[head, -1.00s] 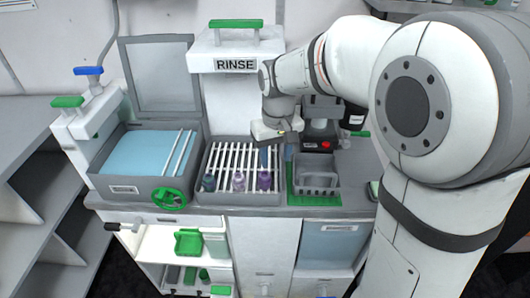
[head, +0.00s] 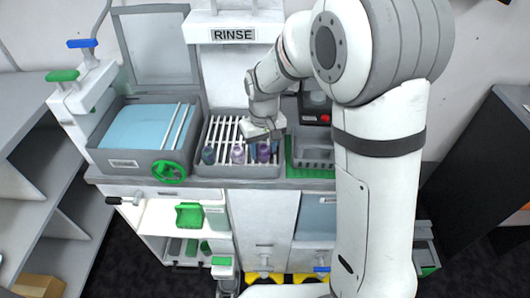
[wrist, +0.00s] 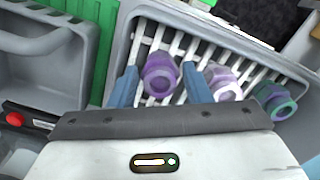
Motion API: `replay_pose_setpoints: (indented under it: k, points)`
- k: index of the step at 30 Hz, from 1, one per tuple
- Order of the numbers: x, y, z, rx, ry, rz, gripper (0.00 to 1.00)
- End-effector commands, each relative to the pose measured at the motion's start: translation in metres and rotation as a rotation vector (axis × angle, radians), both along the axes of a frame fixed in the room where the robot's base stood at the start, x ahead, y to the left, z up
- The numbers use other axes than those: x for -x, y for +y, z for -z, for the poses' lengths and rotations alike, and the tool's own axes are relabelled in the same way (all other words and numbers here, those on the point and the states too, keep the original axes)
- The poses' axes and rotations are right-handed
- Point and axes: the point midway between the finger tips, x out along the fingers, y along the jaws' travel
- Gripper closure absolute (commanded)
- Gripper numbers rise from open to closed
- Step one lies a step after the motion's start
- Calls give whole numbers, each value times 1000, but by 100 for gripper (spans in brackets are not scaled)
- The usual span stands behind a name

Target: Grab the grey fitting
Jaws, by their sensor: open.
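Three fittings stand in a row on the slatted rack (head: 213,131). One is dark grey-green (head: 208,155), one pale with purple (head: 238,154), one purple (head: 263,152). None is plainly grey; the grey-green one looks closest. In the wrist view the order is reversed: purple fitting (wrist: 160,75), pale fitting (wrist: 222,82), grey-green fitting (wrist: 275,101). My gripper (wrist: 161,72) is open, its blue fingers pointing at the rack. The purple fitting shows between the fingers, and the pale one beside the right finger. I cannot tell contact. In the head view my gripper (head: 264,136) is above the rack's right end.
A grey basket (head: 313,155) on a green mat stands right of the rack. A blue-topped basin (head: 130,135) with a green handwheel (head: 169,171) is to the left. The RINSE housing (head: 233,30) rises behind. Shelves stand at far left.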

Motion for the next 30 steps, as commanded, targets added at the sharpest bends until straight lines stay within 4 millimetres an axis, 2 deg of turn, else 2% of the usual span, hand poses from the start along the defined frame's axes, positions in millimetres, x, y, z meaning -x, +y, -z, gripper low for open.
replay_pose_setpoints:
  k: [4,16,24,26,30]
  points:
    - [0,0,0,0,0,0,56]
    - [0,1,0,0,0,-1,89]
    - [0,1,-4,0,-1,-1,90]
    - [-1,1,-9,-1,-3,-1,90]
    - [-1,1,-34,-2,-5,-2,90]
